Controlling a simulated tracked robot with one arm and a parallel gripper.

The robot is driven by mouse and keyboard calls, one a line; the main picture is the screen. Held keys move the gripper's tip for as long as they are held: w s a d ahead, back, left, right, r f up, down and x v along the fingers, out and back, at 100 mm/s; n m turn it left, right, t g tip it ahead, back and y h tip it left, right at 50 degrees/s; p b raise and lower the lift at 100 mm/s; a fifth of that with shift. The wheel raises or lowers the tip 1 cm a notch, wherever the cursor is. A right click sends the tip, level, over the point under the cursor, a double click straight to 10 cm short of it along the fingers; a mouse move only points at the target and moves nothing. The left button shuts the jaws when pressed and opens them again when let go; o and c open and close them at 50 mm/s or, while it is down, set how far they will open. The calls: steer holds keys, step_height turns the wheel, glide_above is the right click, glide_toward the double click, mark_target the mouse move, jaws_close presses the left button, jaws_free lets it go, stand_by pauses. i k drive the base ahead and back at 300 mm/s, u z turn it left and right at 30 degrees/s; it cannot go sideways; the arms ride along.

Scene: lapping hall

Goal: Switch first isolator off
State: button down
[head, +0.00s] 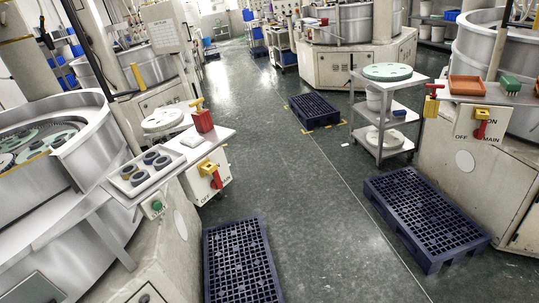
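Two isolators marked MAIN are in view. The left isolator (208,176) is on a pale panel on the side of the left machine, below its shelf. It has a yellow block and a red handle that points roughly downward; OFF shows beside it. The pictures do not show which one is first. Exact handle settings are too small to tell. My gripper is not in view.
Dark blue pallets lie on the floor near left (240,262), near right (425,217) and farther back (313,110). A trolley (388,110) stands beside the right machine. A shelf (170,165) juts out above the left isolator. The aisle floor (300,190) is clear between the pallets.

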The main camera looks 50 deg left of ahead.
mark_target(217, 184)
steer(key=u, duration=0.2)
steer(key=i, duration=1.55)
steer(key=u, duration=1.2)
steer(key=i, duration=0.95)
steer(key=u, duration=0.55)
